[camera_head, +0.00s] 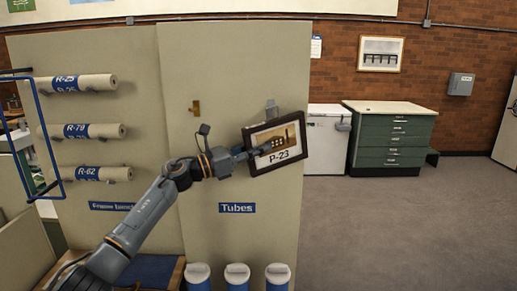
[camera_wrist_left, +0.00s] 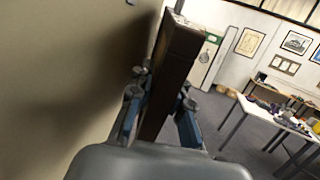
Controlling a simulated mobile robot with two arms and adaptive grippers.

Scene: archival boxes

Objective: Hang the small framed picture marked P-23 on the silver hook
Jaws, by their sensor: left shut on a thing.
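The small framed picture marked P-23 (camera_head: 281,157) has a dark frame and a pale mount. It is in front of the right part of the beige panel, its right side higher in the head view. My left gripper (camera_head: 258,151) is shut on it, reaching in from the left. In the left wrist view the frame (camera_wrist_left: 172,72) shows edge-on between the fingers (camera_wrist_left: 160,118), close to the panel. The silver hook (camera_head: 271,106) shows just above the frame's top edge; its lower part is hidden. I cannot tell whether they touch. My right gripper is not in view.
A brass hook (camera_head: 195,107) is on the panel to the left. Labelled tubes (camera_head: 85,131) rest on holders further left. Blue tubes with white caps (camera_head: 237,273) stand below the Tubes label (camera_head: 237,208). Floor (camera_head: 400,225) at the right is clear.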

